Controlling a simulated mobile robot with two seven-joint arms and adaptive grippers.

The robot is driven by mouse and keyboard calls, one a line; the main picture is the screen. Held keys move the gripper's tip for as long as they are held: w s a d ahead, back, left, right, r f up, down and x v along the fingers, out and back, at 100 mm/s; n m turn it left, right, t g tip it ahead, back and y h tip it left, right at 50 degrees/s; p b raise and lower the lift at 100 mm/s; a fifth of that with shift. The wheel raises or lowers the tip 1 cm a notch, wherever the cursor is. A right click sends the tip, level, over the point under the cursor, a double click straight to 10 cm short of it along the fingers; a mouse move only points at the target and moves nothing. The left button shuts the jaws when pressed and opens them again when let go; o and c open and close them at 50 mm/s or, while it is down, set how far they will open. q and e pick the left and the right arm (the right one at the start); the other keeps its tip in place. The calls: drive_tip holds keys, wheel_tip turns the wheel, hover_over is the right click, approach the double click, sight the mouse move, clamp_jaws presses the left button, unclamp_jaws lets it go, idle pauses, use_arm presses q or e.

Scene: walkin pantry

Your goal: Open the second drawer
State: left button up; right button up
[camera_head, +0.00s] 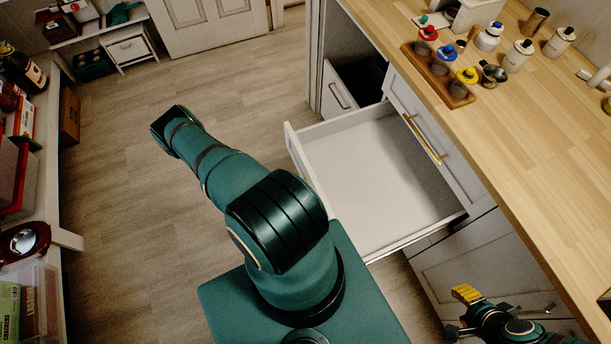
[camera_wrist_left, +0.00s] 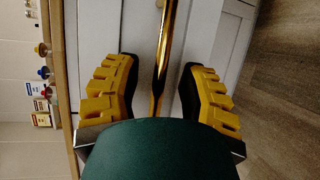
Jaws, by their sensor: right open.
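The drawer unit stands under the counter on the right of the head view. One white drawer (camera_head: 375,180) is pulled out and empty, below a shut drawer front with a gold bar handle (camera_head: 425,138). In the left wrist view, my left gripper (camera_wrist_left: 160,85) is open. Its yellow-padded fingers stand either side of a gold handle (camera_wrist_left: 162,50), with a gap on both sides. My left gripper is not visible in the head view. My right gripper (camera_head: 460,312) is open and empty at the lower right, near the lower cabinet front.
The wooden counter (camera_head: 540,140) holds a wooden rack (camera_head: 440,80) of colour-topped jars and several bottles. Shelves with boxes and bottles line the left wall. The floor (camera_head: 120,200) between is clear. My arm covers the middle of the head view and hides part of the open drawer's front.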

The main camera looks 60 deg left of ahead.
use_arm(q)
drive_tip(key=v, duration=1.2)
idle(0.4)
